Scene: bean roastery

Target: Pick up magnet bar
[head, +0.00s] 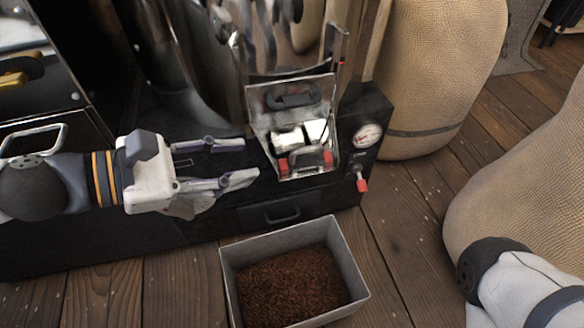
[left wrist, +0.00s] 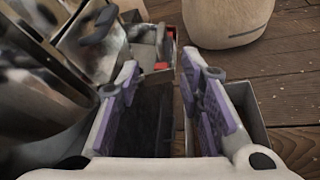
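What looks like the magnet bar (head: 305,161), a dark bar with red ends, sits low in the open shiny metal chute (head: 259,105) of the roasting machine. In the left wrist view, a red-ended part (left wrist: 161,67) shows past the fingers; the bar's full shape is unclear there. My left gripper (head: 250,159) is open and empty, just left of the chute, with its fingers pointing right towards it. The fingers also stand apart in the left wrist view (left wrist: 163,72). Part of my right arm shows at the lower right in the head view; its gripper is out of frame.
A grey bin (head: 233,284) of dark brown grounds stands on the wooden floor in front of the machine. A gauge (head: 368,135) and a red-handled valve (head: 361,180) are right of the chute. Large burlap sacks (head: 440,65) stand at the right.

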